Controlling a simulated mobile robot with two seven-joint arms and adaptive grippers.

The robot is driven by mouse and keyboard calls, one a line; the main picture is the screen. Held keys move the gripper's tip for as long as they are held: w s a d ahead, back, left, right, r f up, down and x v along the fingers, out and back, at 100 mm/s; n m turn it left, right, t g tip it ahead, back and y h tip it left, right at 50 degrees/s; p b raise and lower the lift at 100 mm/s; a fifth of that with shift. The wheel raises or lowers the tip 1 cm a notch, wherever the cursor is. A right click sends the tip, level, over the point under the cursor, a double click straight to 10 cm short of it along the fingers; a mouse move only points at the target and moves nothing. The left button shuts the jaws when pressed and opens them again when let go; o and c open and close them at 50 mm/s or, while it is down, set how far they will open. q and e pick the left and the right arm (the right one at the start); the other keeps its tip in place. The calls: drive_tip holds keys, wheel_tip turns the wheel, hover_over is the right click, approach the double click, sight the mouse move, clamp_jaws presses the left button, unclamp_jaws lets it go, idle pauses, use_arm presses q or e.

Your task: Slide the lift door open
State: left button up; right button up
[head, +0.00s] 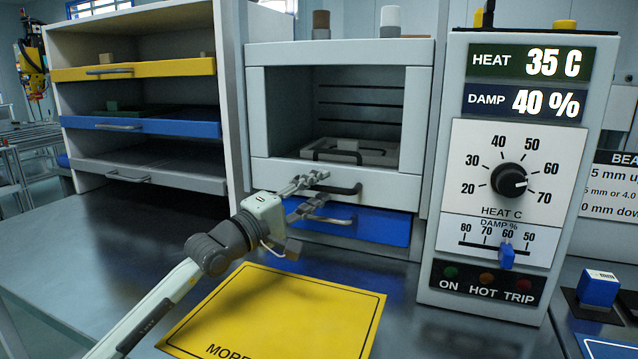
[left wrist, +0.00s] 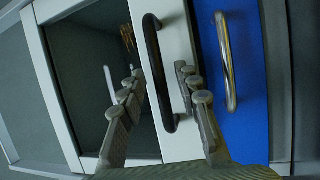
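The lift door (head: 290,176) is a pale grey framed front with a large window and a dark bar handle (head: 345,190) on its lower rail. A dark interior shows through the window; I cannot tell whether it is glazed. My left gripper (head: 318,191) is at the lower rail, its fingers spread above and below the handle's left part. In the left wrist view, the dark handle (left wrist: 158,75) lies between the two open fingers (left wrist: 165,92), with gaps on both sides. I cannot tell how deep the fingers reach around it. My right gripper is not in view.
A blue drawer (head: 375,226) with a metal handle is just below the door. A control panel (head: 500,170) stands close on the right. A shelf unit with yellow (head: 130,71) and blue trays is on the left. A yellow mat (head: 290,315) lies on the bench in front.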

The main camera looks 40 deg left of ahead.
use_arm(q)
drive_tip(key=shift+w, duration=0.35)
clamp_jaws()
